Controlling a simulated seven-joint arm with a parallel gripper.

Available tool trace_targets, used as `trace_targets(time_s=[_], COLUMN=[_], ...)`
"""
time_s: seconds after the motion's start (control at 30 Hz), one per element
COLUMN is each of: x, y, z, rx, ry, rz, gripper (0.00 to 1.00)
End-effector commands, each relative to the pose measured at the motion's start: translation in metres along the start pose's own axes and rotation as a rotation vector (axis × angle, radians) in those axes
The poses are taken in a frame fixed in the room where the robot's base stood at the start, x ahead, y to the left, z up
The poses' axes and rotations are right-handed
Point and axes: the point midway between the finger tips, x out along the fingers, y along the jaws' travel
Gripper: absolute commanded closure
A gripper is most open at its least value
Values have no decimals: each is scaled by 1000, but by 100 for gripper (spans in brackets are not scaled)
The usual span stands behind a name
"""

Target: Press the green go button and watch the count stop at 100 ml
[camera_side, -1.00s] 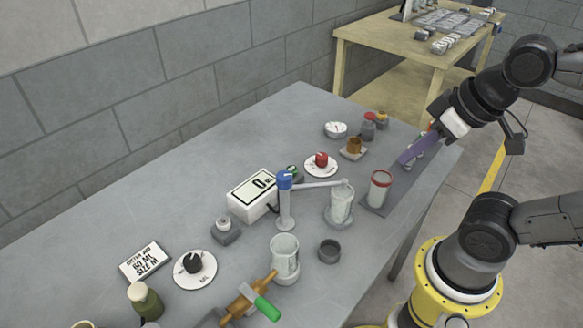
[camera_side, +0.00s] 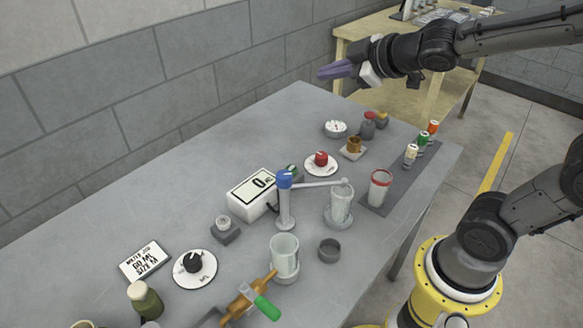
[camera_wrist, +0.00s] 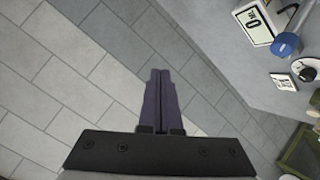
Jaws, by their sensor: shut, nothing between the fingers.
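The white counter box (camera_side: 251,200) stands mid-table, and its display shows a large 0 with small lettering too small to read. It also shows at the top right of the wrist view (camera_wrist: 253,26). A small green part (camera_side: 291,170) shows just behind the box, mostly hidden; I cannot tell whether it is the go button. The blue-topped dispenser post (camera_side: 285,205) stands beside the box, its arm reaching over a clear jar (camera_side: 340,206). My gripper (camera_side: 322,73) is shut and empty, high above the table's far end, away from the box.
A red knob (camera_side: 321,159) and a black knob (camera_side: 193,262) sit on white dials. A clear cup (camera_side: 284,255), a green-handled valve (camera_side: 266,307), a red-rimmed jar (camera_side: 380,189) and small reels (camera_side: 422,140) crowd the table. The wall (camera_side: 190,95) runs along the back.

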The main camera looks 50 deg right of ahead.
Motion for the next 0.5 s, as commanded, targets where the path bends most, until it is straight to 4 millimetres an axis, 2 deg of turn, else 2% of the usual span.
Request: trace_targets(time_s=[0.03,0.13,0.23,0.4,0.5], x=[19,50,79,116,130], y=[-5,-18,-36,-63,-72], z=[-1,-4,3,29,48], rx=[-50,-145,-218,-278,-278], ry=[11,47,68,50,12], rz=[-28,-93,-171,-287,-326], gripper=[100,100,100,100,100])
